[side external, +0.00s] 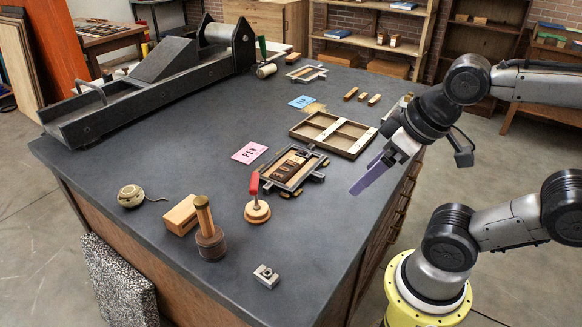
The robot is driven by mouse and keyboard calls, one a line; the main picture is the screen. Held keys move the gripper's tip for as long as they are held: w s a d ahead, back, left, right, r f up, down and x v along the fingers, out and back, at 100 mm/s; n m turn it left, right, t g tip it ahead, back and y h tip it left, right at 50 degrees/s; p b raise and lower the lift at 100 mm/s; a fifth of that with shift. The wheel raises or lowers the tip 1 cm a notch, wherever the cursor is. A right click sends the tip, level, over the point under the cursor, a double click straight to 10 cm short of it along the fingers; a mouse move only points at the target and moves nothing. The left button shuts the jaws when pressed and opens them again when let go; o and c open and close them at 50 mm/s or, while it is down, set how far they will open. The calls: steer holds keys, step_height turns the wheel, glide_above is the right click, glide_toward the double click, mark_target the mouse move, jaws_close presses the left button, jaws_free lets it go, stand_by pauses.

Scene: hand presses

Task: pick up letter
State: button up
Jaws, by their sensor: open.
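My gripper (366,178) hangs over the right part of the dark table, its purple fingers pointing down and left. It is open, and nothing shows held in it. A small frame (293,168) lies to its left, with several dark letter blocks (291,165) in it; their faces are too small to read. The fingers are apart from this frame in the picture. A pink card (250,152) beside the frame reads PEN. Three loose wooden blocks (362,97) lie farther back; I cannot tell whether they bear letters.
A divided wooden tray (333,134) lies behind the fingers. A long press (150,85) fills the back left.

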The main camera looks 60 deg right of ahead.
steer(key=w+r+n, duration=0.5)
steer(key=r+n, duration=0.1)
steer(key=n, duration=0.4)
steer(key=n+g, duration=0.6)
steer(key=n, duration=0.2)
glide_above(291, 163)
step_height(291, 163, down, 8)
steer(key=f, duration=0.7)
steer(key=shift+s+a, duration=0.15)
steer(key=shift+a, duration=0.05)
steer(key=shift+d+f, duration=0.1)
steer(key=shift+f, duration=3.1)
